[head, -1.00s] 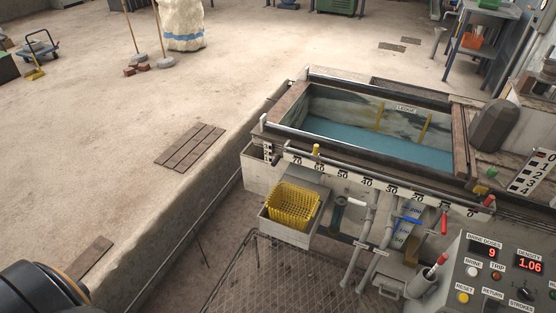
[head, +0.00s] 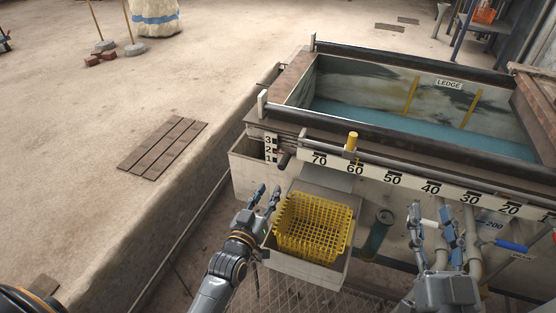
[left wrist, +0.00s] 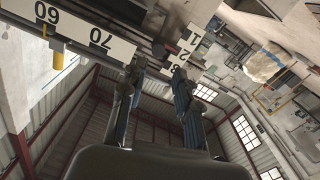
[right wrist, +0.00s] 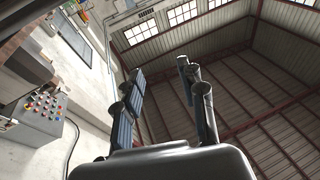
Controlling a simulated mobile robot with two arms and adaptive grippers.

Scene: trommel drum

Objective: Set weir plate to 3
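A short scale marked 3, 2, 1 (head: 269,149) is on the left end of the tank front; it also shows upside down in the left wrist view (left wrist: 184,52). A dark reddish knob (head: 284,158) sits beside its lower end, near the 1; I take it as the weir plate's handle. The plate itself cannot be made out. My left gripper (head: 267,194) is open and empty, below the knob and left of the yellow basket. In the left wrist view its fingertips (left wrist: 156,70) point toward the knob (left wrist: 160,50). My right gripper (head: 431,212) is open and empty before the tank front.
A yellow basket (head: 312,228) sits in a pale box (head: 305,270) right of my left gripper. A long scale (head: 410,186) runs along the tank front, with a yellow marker (head: 352,142) near 60. Pipes and a blue-handled valve (head: 511,245) are near my right gripper.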

